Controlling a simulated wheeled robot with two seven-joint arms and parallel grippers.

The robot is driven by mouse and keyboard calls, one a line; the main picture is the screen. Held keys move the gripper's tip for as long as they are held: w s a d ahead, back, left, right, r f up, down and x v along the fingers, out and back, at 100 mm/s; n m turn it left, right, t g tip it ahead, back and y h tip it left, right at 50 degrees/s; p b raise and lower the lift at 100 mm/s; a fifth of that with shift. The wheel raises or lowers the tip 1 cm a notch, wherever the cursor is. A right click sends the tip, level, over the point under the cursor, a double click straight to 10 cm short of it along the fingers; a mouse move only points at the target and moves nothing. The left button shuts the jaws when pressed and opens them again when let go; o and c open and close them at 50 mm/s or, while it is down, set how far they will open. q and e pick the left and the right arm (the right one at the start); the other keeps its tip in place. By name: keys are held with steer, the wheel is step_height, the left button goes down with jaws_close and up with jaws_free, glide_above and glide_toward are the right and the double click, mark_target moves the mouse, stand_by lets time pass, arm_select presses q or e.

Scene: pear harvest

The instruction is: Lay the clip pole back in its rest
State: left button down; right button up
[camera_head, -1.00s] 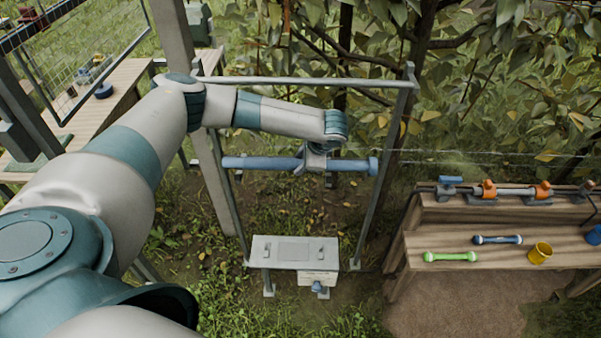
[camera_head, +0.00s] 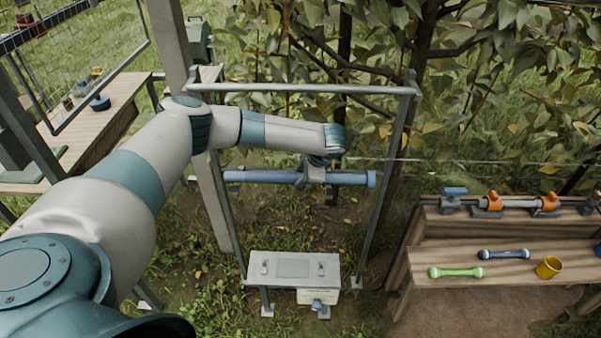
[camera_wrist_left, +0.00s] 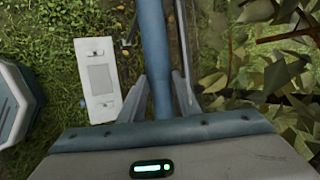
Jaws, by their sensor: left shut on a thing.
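The clip pole is a long blue bar (camera_head: 270,177) with thicker end caps, lying about level across the grey metal frame (camera_head: 300,88). My left gripper (camera_head: 318,176) is shut on it, right of its middle. In the left wrist view the pole (camera_wrist_left: 155,50) runs between the two fingers (camera_wrist_left: 160,95). Small dark bracket shapes (camera_head: 235,188) show by the pole's left end; I cannot tell whether the pole touches them. I cannot tell for sure which part is its rest. My right gripper is not in view.
A low stand with a pale top (camera_head: 293,257) is below the pole. At right, a wooden bench (camera_head: 440,284) holds green and blue bars, a yellow cup (camera_head: 548,267) and orange clamps. Leafy branches hang behind the frame. A wooden table (camera_head: 110,125) is at left.

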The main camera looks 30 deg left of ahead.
arm_select(q)
steer(key=shift+f, duration=0.45)
steer(key=c, duration=1.3)
jaws_free()
steer(key=shift+o, duration=0.4)
